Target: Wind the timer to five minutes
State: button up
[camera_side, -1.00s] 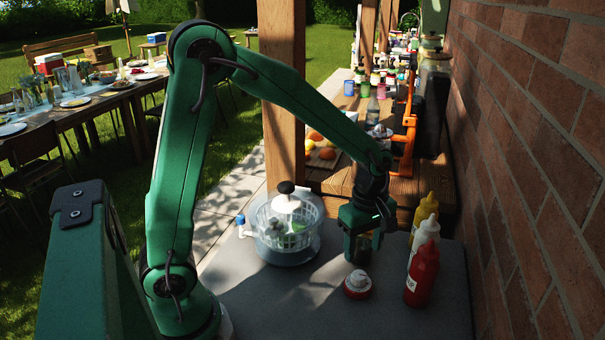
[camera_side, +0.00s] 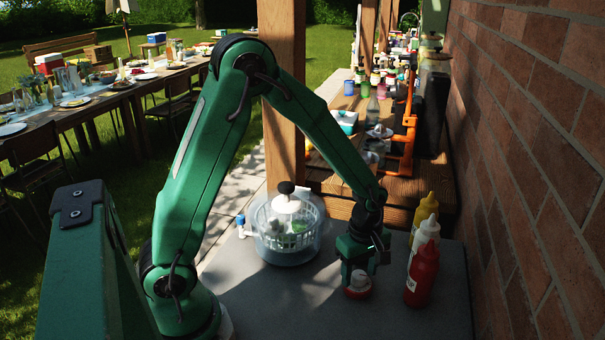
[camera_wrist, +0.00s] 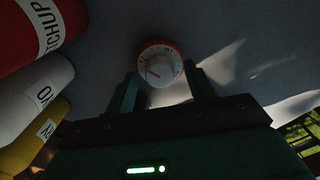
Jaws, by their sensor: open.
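The timer (camera_side: 358,286) is a small round red and white dial on the grey tabletop, at the lower right in the side view. In the wrist view the timer (camera_wrist: 160,64) shows a white face with tick marks and a red pointer toward the lower left. My gripper (camera_side: 358,272) is just above the timer in the side view, pointing down. In the wrist view my gripper's two fingers (camera_wrist: 158,78) stand apart on either side of the dial's lower part, with nothing clamped. Whether the fingers touch the timer cannot be told.
Red ketchup (camera_side: 422,275), white (camera_side: 427,236) and yellow (camera_side: 428,207) bottles stand close at the right, before the brick wall (camera_side: 540,160). A clear salad spinner (camera_side: 288,228) stands at the left. The front of the grey tabletop (camera_side: 290,310) is clear.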

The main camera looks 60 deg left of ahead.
jog(key=shift+c, duration=0.2)
jog(key=c, duration=0.9)
jog(key=shift+m, duration=0.3)
jog(key=m, duration=0.8)
jog(key=shift+m, duration=0.4)
jog(key=m, duration=0.8)
jog(key=shift+m, duration=0.3)
